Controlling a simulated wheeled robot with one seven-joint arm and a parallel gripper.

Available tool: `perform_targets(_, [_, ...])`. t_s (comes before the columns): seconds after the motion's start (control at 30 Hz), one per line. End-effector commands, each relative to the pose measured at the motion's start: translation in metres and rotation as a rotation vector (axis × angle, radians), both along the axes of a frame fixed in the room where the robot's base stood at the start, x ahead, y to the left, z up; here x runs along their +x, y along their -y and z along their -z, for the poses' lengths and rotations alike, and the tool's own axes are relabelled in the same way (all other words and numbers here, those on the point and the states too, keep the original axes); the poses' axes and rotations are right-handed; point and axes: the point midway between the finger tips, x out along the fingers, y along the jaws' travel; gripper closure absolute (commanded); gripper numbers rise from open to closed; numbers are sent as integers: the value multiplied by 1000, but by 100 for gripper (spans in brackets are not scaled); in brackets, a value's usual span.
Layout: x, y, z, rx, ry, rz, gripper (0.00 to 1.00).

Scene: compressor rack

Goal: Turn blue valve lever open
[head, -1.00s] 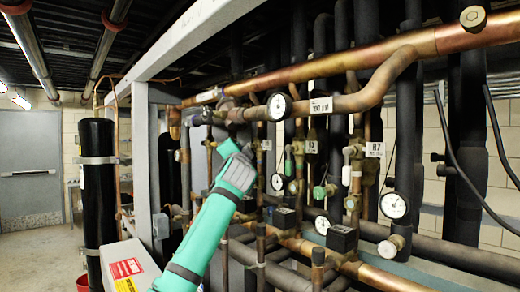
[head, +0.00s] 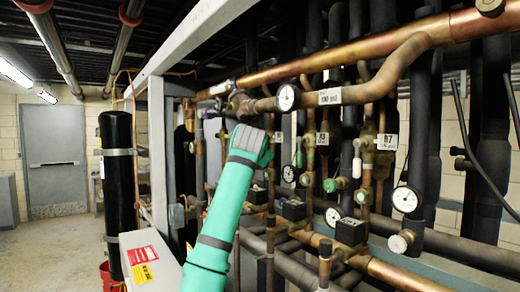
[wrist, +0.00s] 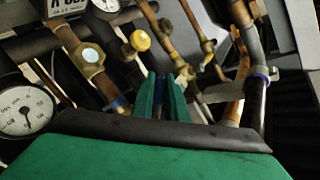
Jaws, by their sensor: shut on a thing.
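My gripper (wrist: 164,98) shows in the wrist view as two teal fingers pointing into the pipework. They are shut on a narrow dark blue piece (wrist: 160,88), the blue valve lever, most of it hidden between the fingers. In the head view my arm reaches up to the pipes at the left end of the rack. There the wrist hides the fingers and the lever, so the lever's angle cannot be told.
A brass fitting (wrist: 90,55), a yellow knob (wrist: 140,40) and a round gauge (wrist: 25,112) are close around my gripper. A black cylinder (head: 117,180) and a grey box with labels (head: 150,262) stand left of my arm. Open floor lies by the grey door (head: 55,145).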

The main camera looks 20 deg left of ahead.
Motion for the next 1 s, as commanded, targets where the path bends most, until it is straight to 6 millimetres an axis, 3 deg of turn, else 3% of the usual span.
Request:
perform_targets(0.27, [0,-2,2,0,-2,-3,100])
perform_targets(0.3, [0,-2,2,0,-2,-3,85])
perform_targets(0.37, [0,-2,1,0,-2,-3,70])
perform_targets(0.4, [0,-1,1,0,-2,-3,68])
perform_targets(0.77, [-2,1,0,0,0,0,68])
perform_targets(1.0, [-28,10,-3,1,3,1,68])
